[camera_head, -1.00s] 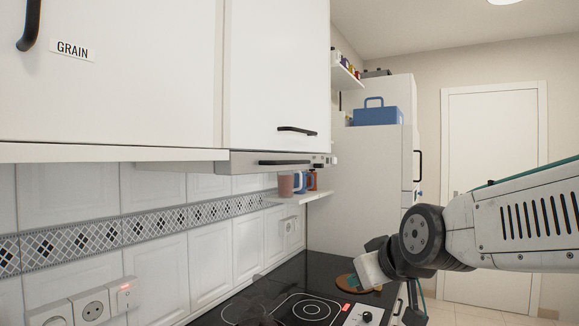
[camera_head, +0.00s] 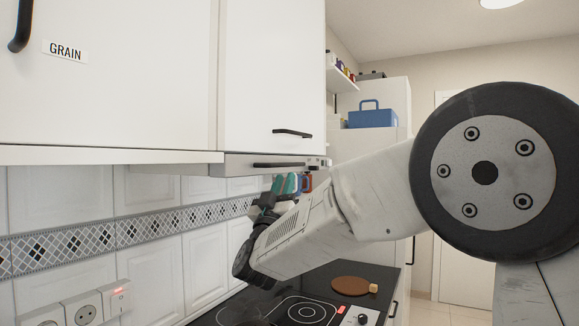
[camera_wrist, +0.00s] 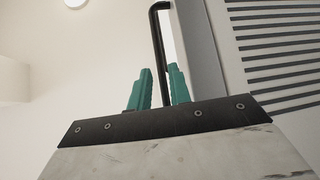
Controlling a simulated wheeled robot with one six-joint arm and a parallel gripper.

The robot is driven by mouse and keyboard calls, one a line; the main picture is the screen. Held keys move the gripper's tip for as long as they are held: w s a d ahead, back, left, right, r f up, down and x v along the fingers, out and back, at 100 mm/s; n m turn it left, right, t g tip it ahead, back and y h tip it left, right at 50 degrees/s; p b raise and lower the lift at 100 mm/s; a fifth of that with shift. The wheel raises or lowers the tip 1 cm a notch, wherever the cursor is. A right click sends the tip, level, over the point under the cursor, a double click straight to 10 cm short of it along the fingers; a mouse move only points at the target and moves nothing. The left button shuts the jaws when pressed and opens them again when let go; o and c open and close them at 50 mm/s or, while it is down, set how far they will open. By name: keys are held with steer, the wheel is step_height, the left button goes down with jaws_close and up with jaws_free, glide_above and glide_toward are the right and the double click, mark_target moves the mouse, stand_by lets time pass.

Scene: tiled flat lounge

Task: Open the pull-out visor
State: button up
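The pull-out visor (camera_head: 240,165) is a slim light-grey panel under the white wall cabinet, with a black bar handle (camera_head: 279,165) on its front. It looks pushed in, roughly in line with the cabinet front. My gripper (camera_head: 285,184) has teal fingers pointing up, just below the handle in the head view. In the wrist view my gripper (camera_wrist: 161,78) is open, with a gap between the fingers. The black handle (camera_wrist: 158,42) runs through that gap in the picture and on past the fingertips. I cannot tell whether a finger touches it.
A black hob (camera_head: 300,300) with a round brown board (camera_head: 350,286) lies below. A small shelf with mugs (camera_head: 306,183) is behind my gripper. The cabinet door's handle (camera_head: 293,133) is just above the visor. A grey slatted grille (camera_wrist: 275,55) shows at right in the wrist view.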

mark_target(290, 165)
steer(key=x, duration=0.6)
steer(key=shift+w+r, duration=0.15)
steer(key=shift+r, duration=0.05)
steer(key=shift+c, duration=0.3)
jaws_close()
